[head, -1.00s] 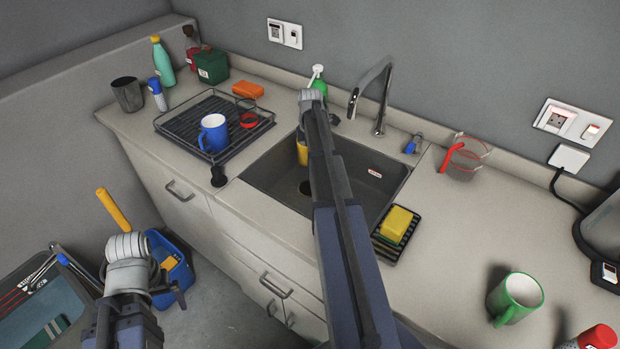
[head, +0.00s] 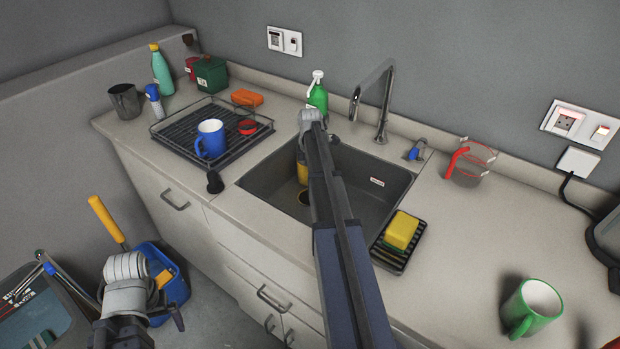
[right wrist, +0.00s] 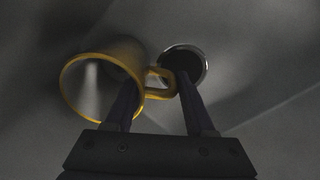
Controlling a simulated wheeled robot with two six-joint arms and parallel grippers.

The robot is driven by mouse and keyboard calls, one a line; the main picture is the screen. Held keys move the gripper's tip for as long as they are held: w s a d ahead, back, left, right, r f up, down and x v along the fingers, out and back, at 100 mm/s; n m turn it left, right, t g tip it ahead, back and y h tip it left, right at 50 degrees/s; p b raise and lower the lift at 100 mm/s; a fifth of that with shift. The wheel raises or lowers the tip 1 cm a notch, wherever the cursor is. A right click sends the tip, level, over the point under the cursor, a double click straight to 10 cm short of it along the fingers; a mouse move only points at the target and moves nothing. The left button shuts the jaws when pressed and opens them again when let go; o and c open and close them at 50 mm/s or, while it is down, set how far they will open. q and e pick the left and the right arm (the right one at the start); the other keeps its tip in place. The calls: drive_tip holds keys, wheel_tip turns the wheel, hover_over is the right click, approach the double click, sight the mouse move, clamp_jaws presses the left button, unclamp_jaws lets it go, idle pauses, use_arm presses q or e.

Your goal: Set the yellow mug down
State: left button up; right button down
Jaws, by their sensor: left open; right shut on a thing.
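The yellow mug (head: 302,173) is inside the sink (head: 262,180), partly hidden behind my right forearm in the head view. In the right wrist view the mug (right wrist: 88,88) appears at the left with its rim toward the camera. Its handle lies between the fingers of my right gripper (right wrist: 160,98), which is shut on it. The drain (right wrist: 185,64) is close beside the mug. I cannot tell whether the mug touches the sink floor. My left gripper (head: 170,302) hangs low at the left, open, in front of the blue bucket (head: 178,285), partly hidden by its own wrist.
The tap (head: 384,105) and green soap bottle (head: 317,95) stand behind the sink. The dish rack (head: 178,138) with a blue mug (head: 210,138) is left. A yellow sponge (head: 402,229), measuring jug (head: 471,165) and green mug (head: 532,308) are right.

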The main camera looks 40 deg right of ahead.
drive_tip(key=shift+f, duration=0.2)
drive_tip(key=shift+c, duration=1.3)
unclamp_jaws()
drive_tip(key=shift+r, duration=0.1)
wheel_tip(320, 180, up, 12)
drive_tip(key=p, duration=1.2)
drive_tip(key=shift+r, duration=0.15)
